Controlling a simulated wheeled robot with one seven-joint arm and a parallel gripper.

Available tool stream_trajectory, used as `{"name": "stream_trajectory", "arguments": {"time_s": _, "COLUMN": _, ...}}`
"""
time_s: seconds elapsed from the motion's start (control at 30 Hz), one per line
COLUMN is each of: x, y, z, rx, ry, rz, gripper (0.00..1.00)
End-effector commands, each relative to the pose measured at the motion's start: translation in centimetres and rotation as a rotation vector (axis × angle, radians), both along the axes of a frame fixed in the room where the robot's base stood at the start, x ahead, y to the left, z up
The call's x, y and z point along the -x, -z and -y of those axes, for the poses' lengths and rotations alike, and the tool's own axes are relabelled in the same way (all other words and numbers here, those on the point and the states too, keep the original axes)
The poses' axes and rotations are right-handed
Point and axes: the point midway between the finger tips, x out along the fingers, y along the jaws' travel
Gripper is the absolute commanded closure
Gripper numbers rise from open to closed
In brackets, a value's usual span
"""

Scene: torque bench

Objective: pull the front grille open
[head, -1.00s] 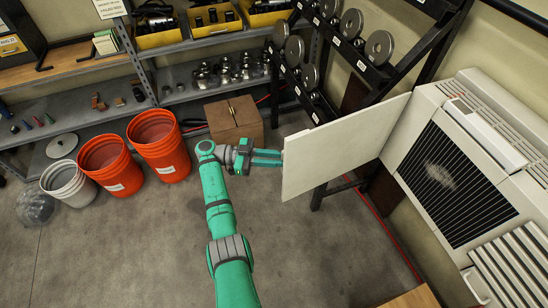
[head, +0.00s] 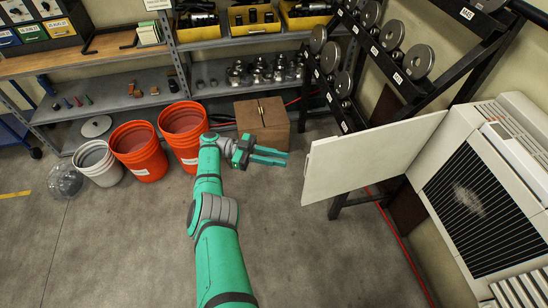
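The front grille (head: 368,160) is a flat cream panel, swung wide open to the left of the white wall unit (head: 490,185). It stands out from the unit's left side, and the dark, slatted inside of the unit is exposed. My gripper (head: 284,157) is left of the panel's free edge, with a small gap of floor showing between them. Its two green fingers point right toward the panel and look parted, with nothing between them.
A black rack of weight plates (head: 400,60) stands behind the panel. A brown box (head: 263,122) sits behind my gripper. Orange buckets (head: 139,150) and a white bucket (head: 97,162) stand at left. The floor in front is clear.

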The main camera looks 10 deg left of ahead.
Motion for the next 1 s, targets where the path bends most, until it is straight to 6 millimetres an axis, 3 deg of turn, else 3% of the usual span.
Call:
{"name": "stream_trajectory", "arguments": {"time_s": 0.33, "x": -0.1, "y": 0.0, "z": -1.5, "rx": -0.008, "ry": -0.018, "rz": 0.002, "gripper": 0.81}}
{"name": "stream_trajectory", "arguments": {"time_s": 1.0, "x": -0.1, "y": 0.0, "z": -1.5, "rx": -0.008, "ry": -0.018, "rz": 0.002, "gripper": 0.81}}
